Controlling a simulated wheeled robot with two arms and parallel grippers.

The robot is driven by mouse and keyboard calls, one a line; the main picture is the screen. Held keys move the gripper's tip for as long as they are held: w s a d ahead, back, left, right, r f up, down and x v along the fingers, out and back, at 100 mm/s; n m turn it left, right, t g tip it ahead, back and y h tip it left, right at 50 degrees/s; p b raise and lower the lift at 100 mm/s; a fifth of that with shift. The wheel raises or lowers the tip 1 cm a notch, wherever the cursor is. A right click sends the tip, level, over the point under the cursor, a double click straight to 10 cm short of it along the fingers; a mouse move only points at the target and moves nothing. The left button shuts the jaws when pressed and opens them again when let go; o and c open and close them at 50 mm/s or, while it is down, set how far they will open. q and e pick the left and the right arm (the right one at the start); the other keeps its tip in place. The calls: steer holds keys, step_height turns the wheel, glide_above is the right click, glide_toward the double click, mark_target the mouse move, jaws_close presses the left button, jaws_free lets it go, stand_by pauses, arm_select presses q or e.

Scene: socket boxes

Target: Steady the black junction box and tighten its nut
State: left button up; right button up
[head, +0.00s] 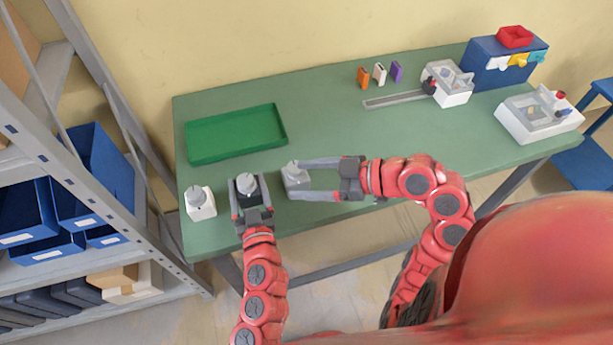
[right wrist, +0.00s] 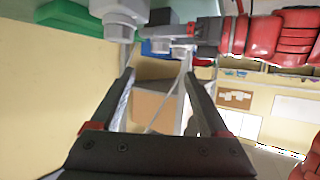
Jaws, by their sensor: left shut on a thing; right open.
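The black junction box (head: 238,192) with a grey nut (head: 247,181) on top stands near the table's front left edge. My left gripper (head: 250,200) is shut on it from the front, its fingers along the box's sides. My right gripper (head: 298,180) is open and empty, fingers pointing left, by a pale grey box (head: 294,178) just right of the black one. In the right wrist view, the open fingers (right wrist: 158,75) are apart from the nearest nut (right wrist: 118,32). Much of the black box is hidden by my left gripper.
A white box (head: 201,207) with a grey nut stands left of the black one. A green tray (head: 196,154) lies behind. Further right are small coloured blocks (head: 379,74), a grey fixture (head: 455,92), a blue rack (head: 490,64) and a white tray (head: 518,125). The table's middle is clear.

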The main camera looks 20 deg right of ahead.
steer(key=shift+w+a, duration=0.1)
steer(key=n+g+y, duration=0.2)
steer(key=n+g, duration=0.2)
steer(key=g, duration=0.1)
glide_toward(249, 179)
steer(key=v, duration=0.3)
steer(key=shift+w+a+n, duration=0.1)
steer(key=shift+a+n, duration=0.05)
steer(key=shift+n, duration=0.15)
steer(key=x, duration=1.1)
steer(key=shift+a+f, duration=0.2)
steer(key=shift+a, duration=0.1)
jaws_close()
